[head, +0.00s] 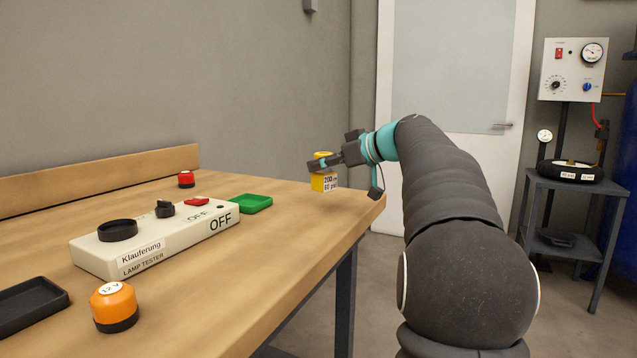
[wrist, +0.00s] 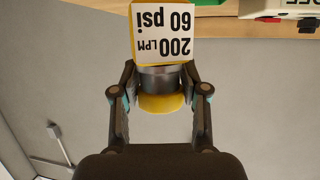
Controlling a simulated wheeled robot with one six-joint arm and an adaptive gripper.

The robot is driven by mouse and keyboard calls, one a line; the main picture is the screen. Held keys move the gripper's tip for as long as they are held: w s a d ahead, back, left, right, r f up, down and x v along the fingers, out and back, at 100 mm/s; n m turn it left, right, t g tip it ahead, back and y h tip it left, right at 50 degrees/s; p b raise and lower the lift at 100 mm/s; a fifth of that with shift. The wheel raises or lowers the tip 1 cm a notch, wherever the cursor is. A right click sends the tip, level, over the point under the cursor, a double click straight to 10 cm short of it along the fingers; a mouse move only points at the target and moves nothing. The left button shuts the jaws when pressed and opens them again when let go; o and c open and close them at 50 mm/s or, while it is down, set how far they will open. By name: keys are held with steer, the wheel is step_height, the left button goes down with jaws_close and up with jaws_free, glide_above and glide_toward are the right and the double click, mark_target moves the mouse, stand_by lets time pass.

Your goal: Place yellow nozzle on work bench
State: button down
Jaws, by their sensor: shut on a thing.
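The yellow nozzle (head: 323,181) is a yellow block with a white label reading 200 LPM, 60 psi. My gripper (head: 322,163) is shut on it around its grey neck, near the right end of the work bench (head: 290,225). In the wrist view the nozzle (wrist: 160,35) sits between the two fingers of my gripper (wrist: 160,83), label towards the camera. The bench edge (wrist: 200,22) shows behind it at the top. I cannot tell whether the nozzle touches the bench top or hangs just above or beside it.
On the bench stand a white lamp tester (head: 160,238), a green tray (head: 251,203), a red lamp (head: 186,179), an orange lamp (head: 114,306) and a black tray (head: 30,305). Bench top near the right end is clear. A grey stand (head: 575,185) with a gauge panel (head: 573,70) stands at right.

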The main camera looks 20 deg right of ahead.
mark_target(320, 182)
steer(key=shift+x, duration=0.9)
steer(key=shift+w+d+f, duration=0.15)
steer(key=shift+f, duration=2)
steer(key=shift+f+b, duration=0.2)
steer(key=shift+b, duration=0.2)
steer(key=c, duration=0.6)
jaws_free()
steer(key=shift+r, duration=0.15)
steer(key=shift+r+p, duration=0.15)
steer(key=shift+p, duration=0.2)
steer(key=b+v, duration=0.1)
steer(key=v, duration=1.1)
